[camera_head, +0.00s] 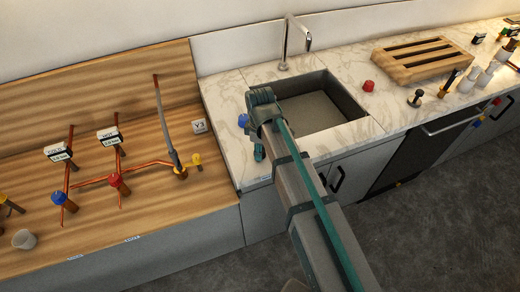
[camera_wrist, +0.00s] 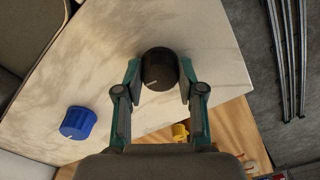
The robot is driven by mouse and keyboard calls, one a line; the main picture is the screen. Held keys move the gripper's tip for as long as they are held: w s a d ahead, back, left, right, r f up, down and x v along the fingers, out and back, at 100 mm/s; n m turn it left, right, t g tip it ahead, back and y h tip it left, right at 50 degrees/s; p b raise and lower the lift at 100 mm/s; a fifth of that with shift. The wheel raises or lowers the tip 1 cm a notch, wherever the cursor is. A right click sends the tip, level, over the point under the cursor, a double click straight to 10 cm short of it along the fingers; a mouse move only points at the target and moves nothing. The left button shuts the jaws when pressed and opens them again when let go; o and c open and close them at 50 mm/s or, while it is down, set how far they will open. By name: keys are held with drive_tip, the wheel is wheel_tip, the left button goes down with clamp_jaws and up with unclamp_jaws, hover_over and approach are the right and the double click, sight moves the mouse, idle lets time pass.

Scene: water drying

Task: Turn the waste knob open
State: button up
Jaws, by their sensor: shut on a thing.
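A black knob (camera_wrist: 160,70) with a short pale pointer line stands on the marble counter in the wrist view. No readable label shows on it, so I cannot tell from lettering that it is the waste knob. My gripper (camera_wrist: 159,72) is shut on this knob, with one finger on each side. In the head view my gripper (camera_head: 259,151) is at the counter's front left corner, left of the sink, and the black knob is hidden there. A blue knob (camera_wrist: 77,123) stands apart from my gripper; it also shows in the head view (camera_head: 243,120).
The sink (camera_head: 318,106) and its faucet (camera_head: 285,48) lie behind my arm. A red knob (camera_head: 368,86) and a wooden rack (camera_head: 422,60) are to the right. The wooden bench at left carries copper pipes with a red valve (camera_head: 116,180) and a yellow valve (camera_head: 194,160).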

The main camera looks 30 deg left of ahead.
drive_tip(key=m, duration=0.4)
drive_tip(key=shift+b, duration=0.35)
drive_tip(key=m, duration=0.8)
drive_tip(key=shift+b, duration=0.4)
drive_tip(key=shift+m, duration=2)
drive_tip(key=o, duration=1.1)
drive_tip(key=shift+o, duration=0.2)
wheel_tip(320, 180, up, 12)
